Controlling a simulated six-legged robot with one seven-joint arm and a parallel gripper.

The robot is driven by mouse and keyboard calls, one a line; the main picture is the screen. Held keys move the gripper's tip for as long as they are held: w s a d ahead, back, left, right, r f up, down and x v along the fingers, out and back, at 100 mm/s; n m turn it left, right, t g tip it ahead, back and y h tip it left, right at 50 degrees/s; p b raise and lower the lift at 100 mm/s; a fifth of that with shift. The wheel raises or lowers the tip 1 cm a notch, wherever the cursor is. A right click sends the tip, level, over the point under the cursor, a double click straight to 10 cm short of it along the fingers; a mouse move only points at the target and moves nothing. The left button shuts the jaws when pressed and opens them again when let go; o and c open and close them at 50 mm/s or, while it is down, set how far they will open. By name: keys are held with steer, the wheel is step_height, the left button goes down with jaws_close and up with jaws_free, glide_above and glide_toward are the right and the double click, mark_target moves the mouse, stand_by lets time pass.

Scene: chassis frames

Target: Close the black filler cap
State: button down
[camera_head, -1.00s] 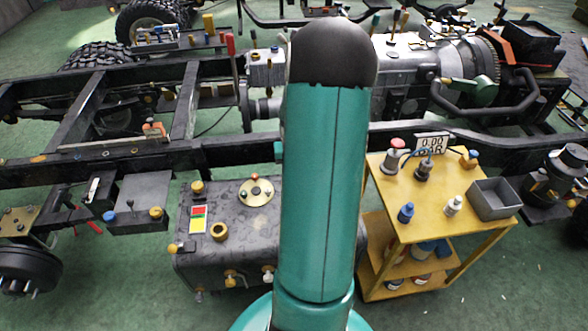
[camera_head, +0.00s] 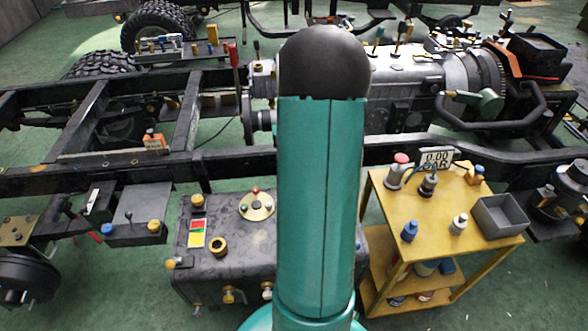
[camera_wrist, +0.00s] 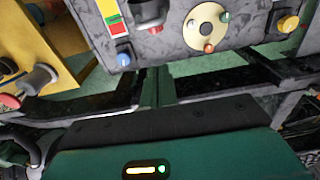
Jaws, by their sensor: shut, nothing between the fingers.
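The dark tank (camera_head: 235,265) stands beside the frame. My arm hides that part of the tank in the head view. A separate brass-ringed filler neck (camera_head: 217,246) shows left of my arm. My gripper (camera_wrist: 160,82) appears shut and empty, its dim narrow fingers below the tank edge, apart from the fitting.
A round cream plate (camera_wrist: 207,27), a blue knob (camera_wrist: 123,58) and a yellow knob (camera_wrist: 289,23) stand on the tank. A yellow trolley (camera_head: 385,205) with bottles and a grey bin (camera_head: 499,214) is at right. The chassis rail (camera_head: 420,160) runs behind the tank.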

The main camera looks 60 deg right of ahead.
steer(key=shift+w+d+r, duration=0.1)
steer(key=shift+w+r, duration=0.05)
steer(key=shift+r, duration=0.65)
steer(key=shift+w+d+r, duration=0.1)
steer(key=shift+r, duration=0.65)
